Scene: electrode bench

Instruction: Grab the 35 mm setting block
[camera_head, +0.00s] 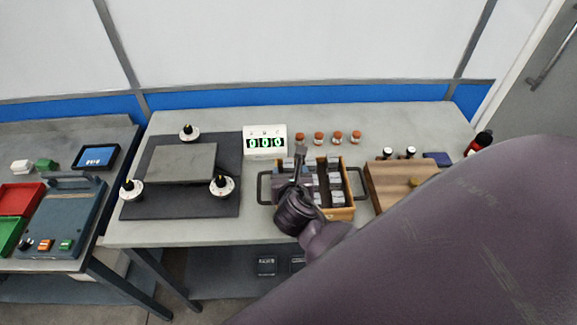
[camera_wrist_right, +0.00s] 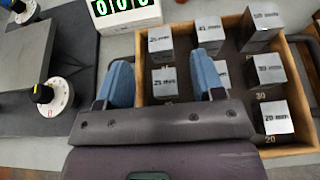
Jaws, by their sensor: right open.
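The setting blocks are grey cubes of different heights with printed mm labels, standing in a wooden tray (camera_head: 341,214), also seen in the right wrist view (camera_wrist_right: 142,60). Labels are small. The back-left block (camera_wrist_right: 160,40) reads as either 35 or 25 mm; I cannot tell which. Another block (camera_wrist_right: 165,84) in front of it seems to read 25 mm. My right gripper (camera_wrist_right: 162,66) is open, with two blue fingers above the tray's left part and nothing seen held. In the head view the right gripper (camera_head: 299,160) hangs over the tray, hiding some blocks. My left gripper is not in view.
A green-digit display (camera_head: 265,142) stands behind the tray. A dark mat (camera_head: 190,207) with a grey plate (camera_head: 181,163) and dial knobs lies left. A wooden stand (camera_head: 390,190) is right of the tray. Several small orange-brown capped items (camera_head: 319,138) line the back.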

